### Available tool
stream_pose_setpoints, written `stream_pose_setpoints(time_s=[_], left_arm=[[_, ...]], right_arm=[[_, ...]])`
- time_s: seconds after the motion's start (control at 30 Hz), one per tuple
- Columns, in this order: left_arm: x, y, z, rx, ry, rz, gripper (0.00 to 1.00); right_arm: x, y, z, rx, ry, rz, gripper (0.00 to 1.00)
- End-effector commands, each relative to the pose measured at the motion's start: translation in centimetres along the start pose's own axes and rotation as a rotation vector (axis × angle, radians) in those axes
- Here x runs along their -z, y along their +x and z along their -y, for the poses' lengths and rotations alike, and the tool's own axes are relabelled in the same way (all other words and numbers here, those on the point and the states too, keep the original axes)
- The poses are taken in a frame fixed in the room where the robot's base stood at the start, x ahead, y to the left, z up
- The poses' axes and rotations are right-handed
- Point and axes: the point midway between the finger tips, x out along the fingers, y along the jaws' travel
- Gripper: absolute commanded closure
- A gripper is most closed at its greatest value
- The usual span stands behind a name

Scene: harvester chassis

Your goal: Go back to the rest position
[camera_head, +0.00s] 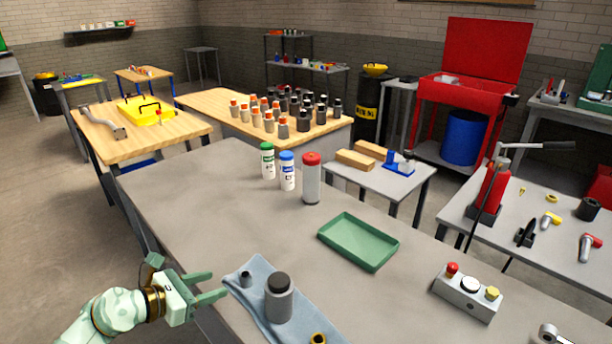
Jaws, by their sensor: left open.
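My left gripper (206,288) reaches in from the lower left over the left edge of the grey table (200,190). Its two pale green fingers are apart with nothing between them. It is just left of a blue cloth (246,269). On the cloth stand a grey bottle with a dark cap (279,303) and a small dark piece (246,279). A yellow-and-black ring (318,338) lies at the bottom edge of the view. My right gripper is not in view.
A green tray (358,242) lies mid-table, empty. Green-capped (267,162), blue-capped (287,172) and red-capped (311,180) containers stand behind it. A button box (468,293) sits at the right. The table's left part behind my gripper is clear.

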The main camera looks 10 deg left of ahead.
Motion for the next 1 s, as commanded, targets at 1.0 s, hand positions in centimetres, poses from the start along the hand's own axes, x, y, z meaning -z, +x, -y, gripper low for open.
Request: stream_pose_setpoints(time_s=[1.0], left_arm=[[10.1,-13.9,12.8,-1.164,-2.316,0.655,0.52]], right_arm=[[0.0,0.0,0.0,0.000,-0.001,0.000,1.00]])
